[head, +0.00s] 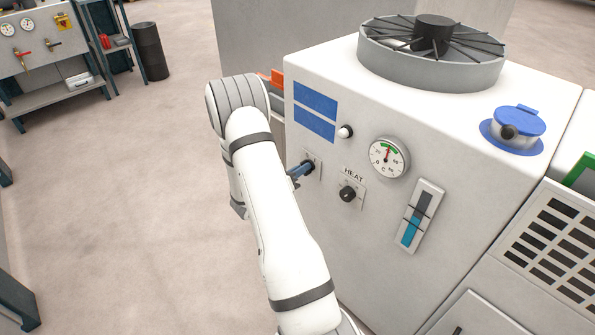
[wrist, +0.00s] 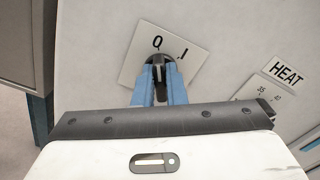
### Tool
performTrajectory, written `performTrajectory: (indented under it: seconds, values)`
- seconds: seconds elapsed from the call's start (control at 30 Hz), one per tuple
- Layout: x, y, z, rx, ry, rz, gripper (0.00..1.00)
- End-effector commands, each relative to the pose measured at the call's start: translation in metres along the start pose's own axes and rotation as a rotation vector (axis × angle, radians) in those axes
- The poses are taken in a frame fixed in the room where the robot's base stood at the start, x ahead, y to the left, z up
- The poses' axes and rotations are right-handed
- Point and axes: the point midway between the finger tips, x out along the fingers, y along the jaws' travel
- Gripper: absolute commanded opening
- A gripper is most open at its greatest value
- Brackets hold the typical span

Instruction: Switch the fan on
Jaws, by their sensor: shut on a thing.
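The fan (head: 432,52) is a round grey housing with dark spokes and a dark hub on top of the white cabinet. A small switch plate (wrist: 138,48) with O and I marks is on the cabinet front, left of the HEAT knob (head: 348,194). My gripper (head: 303,170) reaches this plate from the left. In the wrist view its blue fingers (wrist: 159,78) are shut on the black switch knob (wrist: 158,60). The fingers partly hide the knob, and I cannot tell exactly which mark it points at.
A white lamp (head: 345,131), a round gauge (head: 388,157) and a blue level gauge (head: 421,216) are on the same front. A blue cap (head: 518,121) stands on top. Open floor (head: 130,200) lies to the left.

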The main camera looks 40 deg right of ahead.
Motion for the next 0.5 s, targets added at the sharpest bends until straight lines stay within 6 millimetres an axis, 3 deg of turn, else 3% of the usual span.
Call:
performTrajectory:
  seconds: [0.1, 0.13, 0.3, 0.5]
  values:
    - [0.0, -0.001, 0.0, 0.0, 0.0, -0.001, 0.0]
    - [-0.016, 0.001, 0.001, -0.001, -0.002, 0.002, 0.0]
    - [0.0, -0.001, -0.001, 0.013, 0.002, -0.005, 0.0]
    - [0.003, -0.002, -0.002, 0.086, 0.002, -0.007, 0.0]
